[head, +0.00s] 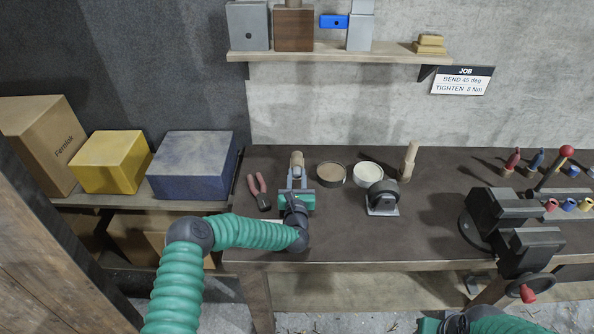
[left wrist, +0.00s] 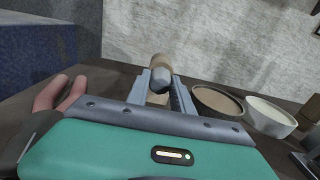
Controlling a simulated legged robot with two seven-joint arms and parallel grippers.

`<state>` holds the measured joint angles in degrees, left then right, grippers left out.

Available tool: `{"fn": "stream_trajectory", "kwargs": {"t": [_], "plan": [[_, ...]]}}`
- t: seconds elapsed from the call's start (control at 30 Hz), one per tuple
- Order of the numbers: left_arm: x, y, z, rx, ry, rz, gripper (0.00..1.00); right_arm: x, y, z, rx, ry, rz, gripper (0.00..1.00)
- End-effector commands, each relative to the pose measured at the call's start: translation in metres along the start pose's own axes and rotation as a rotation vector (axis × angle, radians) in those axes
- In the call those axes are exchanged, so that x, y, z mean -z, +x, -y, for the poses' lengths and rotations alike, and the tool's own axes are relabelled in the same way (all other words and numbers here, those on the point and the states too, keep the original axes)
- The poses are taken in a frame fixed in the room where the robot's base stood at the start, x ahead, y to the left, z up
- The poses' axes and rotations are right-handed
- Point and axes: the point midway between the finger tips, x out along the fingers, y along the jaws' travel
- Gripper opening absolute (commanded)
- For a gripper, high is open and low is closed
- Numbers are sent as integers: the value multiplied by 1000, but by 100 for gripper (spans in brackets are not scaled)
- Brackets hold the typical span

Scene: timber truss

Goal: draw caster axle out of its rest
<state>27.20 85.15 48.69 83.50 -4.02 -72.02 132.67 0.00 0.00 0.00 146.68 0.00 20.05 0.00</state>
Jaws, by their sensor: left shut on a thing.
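My left gripper (head: 297,179) is over the bench's left part, its two grey fingers pointing toward the back. It is shut on a short tan piece with a rounded grey end (head: 297,158), probably the caster axle. In the left wrist view the fingers (left wrist: 160,92) stand either side of this piece (left wrist: 160,72); its lower part is partly hidden by the gripper body. I cannot make out the rest or whether the piece touches it. A caster with a dark wheel (head: 382,195) stands on the bench to the right.
A brown-filled bowl (head: 331,174) and a cream-filled bowl (head: 368,174) stand close right. A tan upright peg (head: 409,162) stands behind the caster. A black vise (head: 508,225) is at the right. Bench front centre is clear.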

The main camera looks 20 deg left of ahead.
Motion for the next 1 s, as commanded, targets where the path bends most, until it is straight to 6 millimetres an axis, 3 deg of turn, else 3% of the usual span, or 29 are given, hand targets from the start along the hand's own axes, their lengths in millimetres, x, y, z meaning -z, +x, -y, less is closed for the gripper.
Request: {"fn": "stream_trajectory", "kwargs": {"t": [1.0], "plan": [[1,-8,0,0,0,-2,0,0,-1,0,0,0,0,36]]}}
